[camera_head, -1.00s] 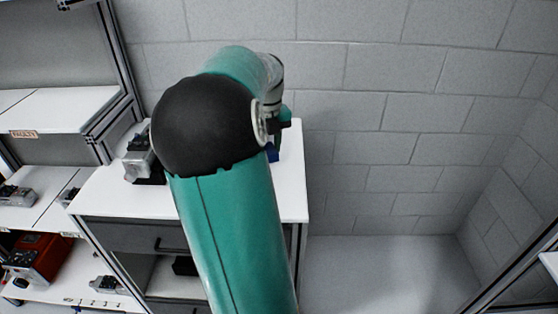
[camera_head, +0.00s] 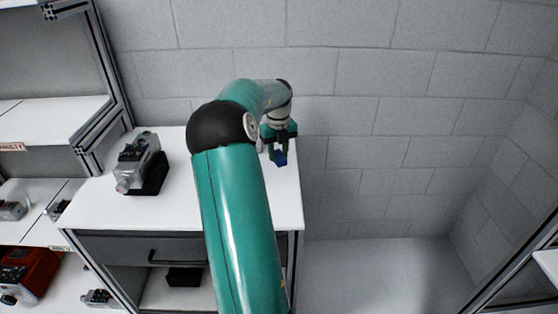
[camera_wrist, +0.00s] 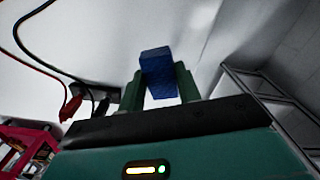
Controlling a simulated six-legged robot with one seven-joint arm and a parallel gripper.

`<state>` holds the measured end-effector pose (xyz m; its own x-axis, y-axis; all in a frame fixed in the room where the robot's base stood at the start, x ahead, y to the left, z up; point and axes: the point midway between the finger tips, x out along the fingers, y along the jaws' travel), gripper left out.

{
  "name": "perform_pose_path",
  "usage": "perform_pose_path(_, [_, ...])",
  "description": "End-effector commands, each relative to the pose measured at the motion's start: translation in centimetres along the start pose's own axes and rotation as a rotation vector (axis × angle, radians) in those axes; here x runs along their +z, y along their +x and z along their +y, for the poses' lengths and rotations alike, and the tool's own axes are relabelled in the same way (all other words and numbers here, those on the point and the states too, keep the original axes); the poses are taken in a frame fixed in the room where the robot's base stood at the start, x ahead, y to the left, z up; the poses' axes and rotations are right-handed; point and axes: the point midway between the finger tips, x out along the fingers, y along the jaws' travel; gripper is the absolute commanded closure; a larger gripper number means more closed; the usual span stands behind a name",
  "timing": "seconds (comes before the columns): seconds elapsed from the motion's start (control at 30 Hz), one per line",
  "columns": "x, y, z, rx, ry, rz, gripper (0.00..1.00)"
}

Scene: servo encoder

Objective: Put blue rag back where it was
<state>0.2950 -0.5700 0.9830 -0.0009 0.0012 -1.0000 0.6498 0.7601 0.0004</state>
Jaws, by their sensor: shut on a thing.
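The blue rag (camera_head: 281,159) is a small dark blue block-like piece between the fingers of my gripper (camera_head: 277,155). In the wrist view the blue rag (camera_wrist: 157,74) stands up between the two green fingers of my gripper (camera_wrist: 160,85), which is shut on it. In the head view my gripper points down over the right back part of the white tabletop (camera_head: 235,195). I cannot tell whether the rag touches the tabletop.
A grey servo device (camera_head: 139,160) on a black base stands at the tabletop's left. A shelf rack (camera_head: 55,125) is at the left. A grey drawer (camera_head: 150,248) is below the tabletop. Red and black clips (camera_wrist: 72,103) on cables show in the wrist view. A block wall is behind.

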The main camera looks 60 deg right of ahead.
Motion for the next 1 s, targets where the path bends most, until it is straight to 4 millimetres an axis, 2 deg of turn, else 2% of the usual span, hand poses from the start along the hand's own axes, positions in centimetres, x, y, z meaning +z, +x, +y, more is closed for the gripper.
perform_pose_path(0.17, [0.8,1.2,-0.7,0.000,0.000,0.001,0.92])
perform_pose_path(0.3, [0.8,3.4,-0.7,0.001,0.001,0.001,0.92])
perform_pose_path(0.4, [0.8,4.2,-0.7,0.000,0.001,-0.001,0.92])
perform_pose_path(0.77, [0.8,4.6,-0.7,0.000,0.001,0.000,0.92])
perform_pose_path(0.8, [0.8,4.6,-0.7,0.000,0.001,-0.001,0.59])
perform_pose_path(0.87, [0.8,4.6,-0.7,0.000,0.001,-0.001,0.47])
perform_pose_path(1.0, [0.8,4.5,-0.7,0.000,0.000,-0.001,0.45])
